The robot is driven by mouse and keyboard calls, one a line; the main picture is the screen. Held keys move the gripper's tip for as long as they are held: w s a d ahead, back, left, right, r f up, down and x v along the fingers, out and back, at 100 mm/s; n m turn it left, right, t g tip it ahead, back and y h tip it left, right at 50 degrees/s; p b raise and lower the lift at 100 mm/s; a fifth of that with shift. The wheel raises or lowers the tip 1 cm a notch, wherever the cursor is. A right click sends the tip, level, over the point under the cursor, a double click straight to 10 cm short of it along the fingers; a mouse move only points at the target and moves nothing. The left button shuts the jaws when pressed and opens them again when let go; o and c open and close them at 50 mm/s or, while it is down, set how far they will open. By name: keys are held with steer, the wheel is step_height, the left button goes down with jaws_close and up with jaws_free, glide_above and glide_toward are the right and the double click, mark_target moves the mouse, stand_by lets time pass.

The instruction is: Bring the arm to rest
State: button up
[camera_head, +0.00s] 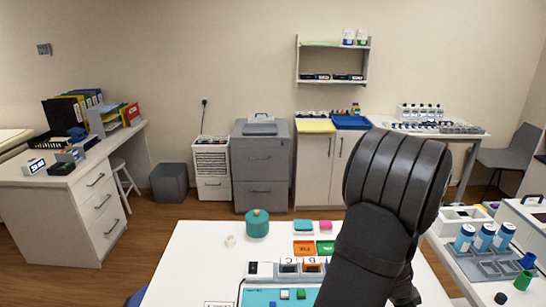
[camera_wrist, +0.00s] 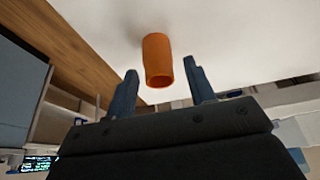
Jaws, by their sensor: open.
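My gripper (camera_wrist: 160,67) shows in the wrist view with its two dark blue fingers spread apart. Nothing is held between them. An orange cylinder (camera_wrist: 157,58), with an open-looking end, appears beyond the fingertips against a white surface (camera_wrist: 220,30). It looks apart from both fingers, though the exact distance cannot be told. In the head view my dark arm rises over the right part of the white table (camera_head: 190,250); my gripper itself is not seen there.
On the table are a teal round pot (camera_head: 257,223), a white ring (camera_head: 230,240), an orange tray (camera_head: 304,248) and a green tray (camera_head: 326,247). The table's left front area is fairly clear.

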stand_by(0.3)
steer(key=v, duration=1.2)
steer(key=x, duration=1.2)
steer(key=shift+f, duration=0.25)
step_height(320, 180, up, 4)
steer(key=shift+r, duration=0.15)
steer(key=s+d+r, duration=0.3)
steer(key=s+r, duration=0.5)
steer(key=s, duration=0.4)
steer(key=w+d+r, duration=0.2)
steer(key=w+d, duration=0.1)
steer(key=d, duration=0.5)
steer(key=w+d+r, duration=0.2)
steer(key=w+d, duration=0.2)
steer(key=d, duration=0.5)
steer(key=w+d+r, duration=0.3)
steer(key=d, duration=0.6)
steer(key=shift+w+d, duration=0.2)
